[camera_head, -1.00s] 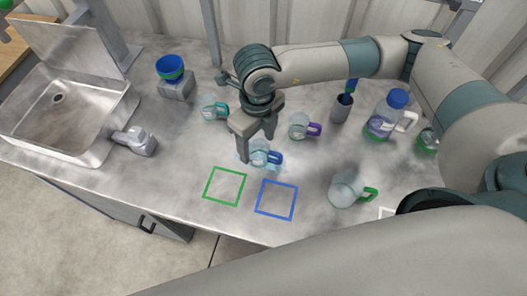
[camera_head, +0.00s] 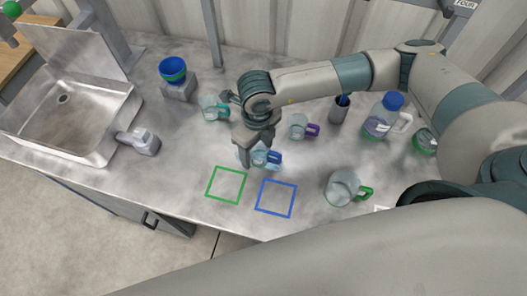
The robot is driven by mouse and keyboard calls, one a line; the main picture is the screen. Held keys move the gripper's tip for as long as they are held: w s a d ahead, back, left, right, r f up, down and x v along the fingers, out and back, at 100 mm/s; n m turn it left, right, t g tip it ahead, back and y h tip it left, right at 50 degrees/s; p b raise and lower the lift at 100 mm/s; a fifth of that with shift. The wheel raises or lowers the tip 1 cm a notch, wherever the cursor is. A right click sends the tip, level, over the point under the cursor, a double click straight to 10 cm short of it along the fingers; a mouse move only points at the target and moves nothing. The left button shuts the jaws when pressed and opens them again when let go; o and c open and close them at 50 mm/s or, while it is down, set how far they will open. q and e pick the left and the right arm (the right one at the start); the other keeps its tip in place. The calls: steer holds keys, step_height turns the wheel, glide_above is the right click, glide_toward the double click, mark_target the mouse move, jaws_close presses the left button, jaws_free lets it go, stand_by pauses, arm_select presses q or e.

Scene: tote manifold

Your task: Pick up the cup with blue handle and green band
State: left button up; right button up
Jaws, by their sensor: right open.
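A clear cup with a blue handle (camera_head: 274,158) stands on the metal counter, just behind the painted squares. Its handle points right. My right gripper (camera_head: 258,150) is open and points down, low over this cup, with its fingers at the cup's near-left and far-right sides. The fingers hide part of the cup, and I cannot tell whether they touch it. A green band on it is too small and covered to make out clearly. My left gripper is not in view.
Other clear cups have a teal handle (camera_head: 222,114), a purple handle (camera_head: 312,130) and a green handle (camera_head: 365,193). A blue-capped jug (camera_head: 382,124) and grey holder (camera_head: 339,112) stand right. Green (camera_head: 209,182) and blue (camera_head: 276,215) square outlines lie in front. A sink (camera_head: 58,130) is left.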

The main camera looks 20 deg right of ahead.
steer(key=shift+c, duration=0.7)
steer(key=c, duration=1)
steer(key=shift+r+b, duration=0.7)
steer(key=shift+r, duration=0.05)
steer(key=shift+s+a+r+b, duration=0.1)
steer(key=shift+r+b, duration=0.3)
steer(key=shift+r, duration=0.25)
steer(key=shift+s+a+r+b, duration=0.1)
steer(key=shift+r+b, duration=0.25)
steer(key=shift+r, duration=0.25)
steer(key=s+a+r+b, duration=0.3)
steer(key=s+a+r, duration=0.3)
steer(key=s, duration=0.3)
steer(key=shift+a+r+b, duration=0.3)
steer(key=shift+a+r, duration=0.05)
steer(key=shift+r, duration=0.15)
steer(key=shift+w+d, duration=0.1)
